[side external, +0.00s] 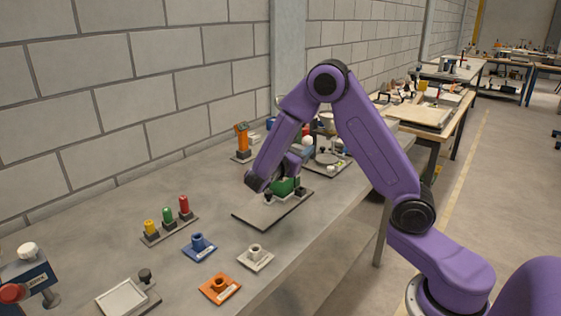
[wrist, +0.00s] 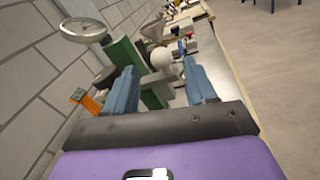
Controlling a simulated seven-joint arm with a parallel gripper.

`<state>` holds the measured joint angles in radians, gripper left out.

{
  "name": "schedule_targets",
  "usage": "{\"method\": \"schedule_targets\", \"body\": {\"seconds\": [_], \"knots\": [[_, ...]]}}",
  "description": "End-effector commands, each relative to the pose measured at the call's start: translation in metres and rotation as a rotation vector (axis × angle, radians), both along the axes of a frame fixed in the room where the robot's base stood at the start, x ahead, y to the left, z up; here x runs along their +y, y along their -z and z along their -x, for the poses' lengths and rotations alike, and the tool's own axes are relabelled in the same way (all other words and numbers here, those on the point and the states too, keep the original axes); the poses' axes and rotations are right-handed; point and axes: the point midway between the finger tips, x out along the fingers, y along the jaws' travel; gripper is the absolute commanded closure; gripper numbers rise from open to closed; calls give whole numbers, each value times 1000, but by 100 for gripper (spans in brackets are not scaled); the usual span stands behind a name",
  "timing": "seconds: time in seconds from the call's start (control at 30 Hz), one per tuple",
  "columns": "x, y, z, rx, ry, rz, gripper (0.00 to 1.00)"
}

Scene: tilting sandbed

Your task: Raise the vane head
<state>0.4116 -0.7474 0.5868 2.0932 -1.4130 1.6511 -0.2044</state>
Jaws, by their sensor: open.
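I cannot tell for sure which part is the vane head. In the wrist view, a white ball knob (wrist: 162,57) on a pale grey stem stands ahead of and between my fingers. A green upright (wrist: 126,58) rises just left of it, with a pale handwheel (wrist: 84,30) at upper left. My gripper (wrist: 161,78) is open, with its blue fingers apart and nothing visibly held. In the side view, a green block (side external: 284,187) sits on a grey base plate (side external: 262,212) below my wrist. My forearm hides much of the mechanism there.
Orange (side external: 219,288), blue (side external: 199,247) and white (side external: 255,258) socket plates lie at the bench front. A rack of coloured pegs (side external: 169,222) stands left. An orange post (side external: 242,140) stands behind, near the block wall. Bare bench lies between them.

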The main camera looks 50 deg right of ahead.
Motion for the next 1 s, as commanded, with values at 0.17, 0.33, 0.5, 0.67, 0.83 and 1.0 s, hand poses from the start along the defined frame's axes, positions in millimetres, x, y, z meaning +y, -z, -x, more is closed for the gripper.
{"method": "schedule_targets", "body": {"seconds": [0.17, 0.33, 0.5, 0.67, 0.83, 1.0], "knots": [[40, 0, 5, -1, -5, 0, 44], [73, 0, 11, -2, -3, -1, 44], [95, 0, 15, -2, -3, 1, 44], [104, -1, 16, -2, 0, 1, 44], [105, -1, 17, -2, 0, 2, 44], [105, -1, 17, -2, 0, 0, 44]]}}
